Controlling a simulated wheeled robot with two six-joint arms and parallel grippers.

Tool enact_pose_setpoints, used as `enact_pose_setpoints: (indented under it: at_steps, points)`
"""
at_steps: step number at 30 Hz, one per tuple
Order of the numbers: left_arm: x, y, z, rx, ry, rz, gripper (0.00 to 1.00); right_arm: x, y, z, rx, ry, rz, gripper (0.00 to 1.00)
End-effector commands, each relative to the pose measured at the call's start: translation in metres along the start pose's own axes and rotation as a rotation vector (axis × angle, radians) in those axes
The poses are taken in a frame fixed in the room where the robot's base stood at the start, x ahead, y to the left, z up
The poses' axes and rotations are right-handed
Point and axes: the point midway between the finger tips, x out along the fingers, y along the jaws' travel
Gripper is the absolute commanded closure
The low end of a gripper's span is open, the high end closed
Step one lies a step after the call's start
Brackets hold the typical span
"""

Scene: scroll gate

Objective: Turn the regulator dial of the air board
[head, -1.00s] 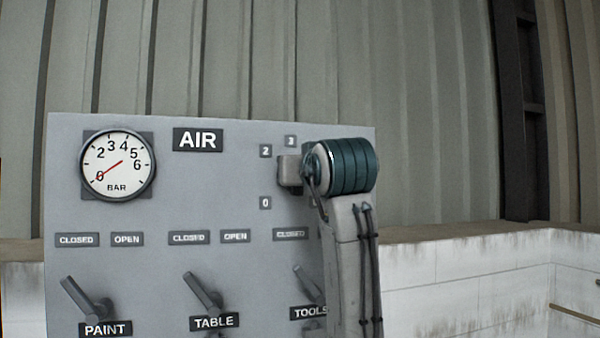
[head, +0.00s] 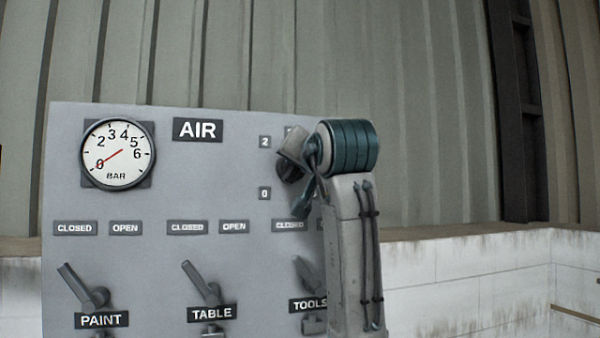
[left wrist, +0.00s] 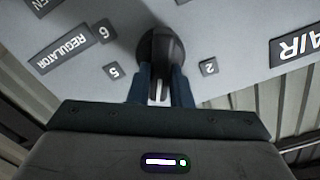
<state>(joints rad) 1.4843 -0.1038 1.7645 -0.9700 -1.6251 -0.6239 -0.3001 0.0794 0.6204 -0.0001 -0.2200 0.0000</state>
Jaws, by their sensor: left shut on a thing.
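The regulator dial (left wrist: 160,45) is a black round knob on the grey air board (left wrist: 225,35), with a white mark on its near side. My left gripper (left wrist: 161,88) has its two blue-grey fingers closed on either side of the dial. In the head view my left arm and wrist stand in front of the board's upper right and hide most of the dial. The pressure gauge (head: 117,153) has its red needle pointing at 0. My right gripper is out of view.
Valve levers for PAINT (head: 85,288), TABLE (head: 202,284) and TOOLS (head: 306,272) stick out along the lower board, the last close to my arm. A white block wall (head: 470,280) stands behind on the right. The space right of my arm is open.

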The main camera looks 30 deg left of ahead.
Motion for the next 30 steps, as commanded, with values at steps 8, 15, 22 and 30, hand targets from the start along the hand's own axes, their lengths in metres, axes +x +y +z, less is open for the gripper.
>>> enact_pose_setpoints:
  at_steps: [8,15,22,30]
  points:
    - [0.0,0.003,0.003,0.262,0.002,-0.001,1.0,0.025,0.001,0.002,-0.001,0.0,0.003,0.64]
    - [0.0,0.005,0.004,0.49,0.002,-0.001,1.0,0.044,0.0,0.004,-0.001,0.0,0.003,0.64]
    - [0.0,0.006,0.004,0.7,0.002,-0.002,1.0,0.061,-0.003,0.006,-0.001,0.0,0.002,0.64]
    - [0.0,0.007,0.004,0.897,0.002,-0.001,1.0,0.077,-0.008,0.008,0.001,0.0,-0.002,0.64]
